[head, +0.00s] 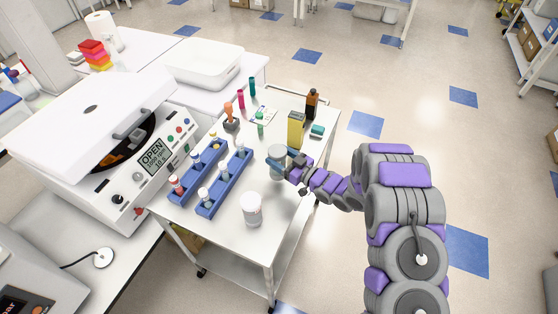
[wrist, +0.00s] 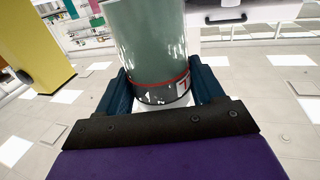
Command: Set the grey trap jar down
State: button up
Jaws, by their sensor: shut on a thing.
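My gripper (head: 282,163) is shut on a grey jar (head: 278,151) over the right side of the white cart top (head: 228,236). In the wrist view the jar (wrist: 148,38) looks smooth and grey-green. It has a thin red line and a dark band with a partly hidden white label, between my two dark blue fingers (wrist: 165,88). The jar looks upright in the head view. I cannot tell whether its base touches the cart top, as my fingers cover its lower part.
A white lidded jar (head: 251,208) stands near the cart's front. Two blue racks (head: 205,172) with vials lie to the left. A yellow box (head: 296,129), a brown bottle (head: 312,104) and a green block (head: 317,131) stand behind. An open centrifuge (head: 120,180) is at left.

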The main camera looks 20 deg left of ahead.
jog(key=shift+w+a, duration=0.4)
jog(key=shift+w, duration=0.3)
jog(key=shift+f, duration=0.15)
notch_tip(320, 180, down, 3)
jog(key=shift+f+b, duration=0.2)
jog(key=shift+b, duration=0.1)
jog(key=o, duration=1.4)
jog(key=v, duration=1.2)
jog(key=shift+p, duration=0.4)
jog(key=shift+r, duration=0.1)
